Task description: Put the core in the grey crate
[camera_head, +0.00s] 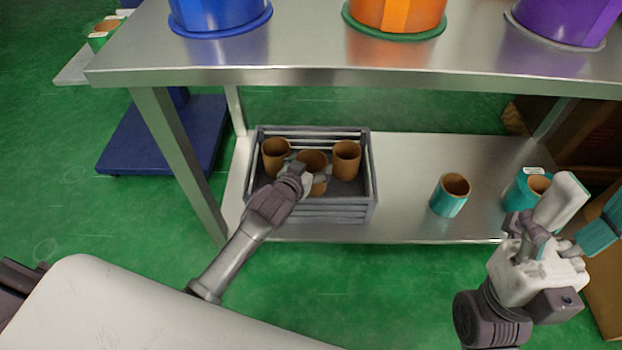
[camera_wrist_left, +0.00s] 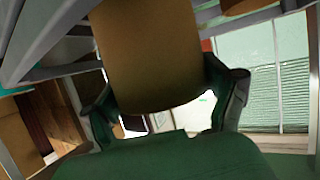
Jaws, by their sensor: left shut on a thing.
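The grey crate (camera_head: 325,212) stands on the lower shelf of the metal table, left of centre. My left gripper (camera_head: 309,178) reaches over its front side and is shut on a plain brown core (camera_head: 313,159) inside the crate outline. In the left wrist view the core (camera_wrist_left: 150,50) sits between the two fingers (camera_wrist_left: 168,98). The gripper partly covers the core in the head view, and I cannot tell whether it touches the crate floor. My right gripper (camera_head: 560,232) is at the right, in front of the shelf, beside a teal object; its grip is unclear.
Two other brown cores stand in the crate, at left (camera_head: 275,155) and right (camera_head: 346,160). Two teal-sleeved cores (camera_head: 447,203) (camera_head: 520,190) stand on the shelf at the right. The table top (camera_head: 310,60) overhangs the shelf. Shelf space between crate and sleeved cores is clear.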

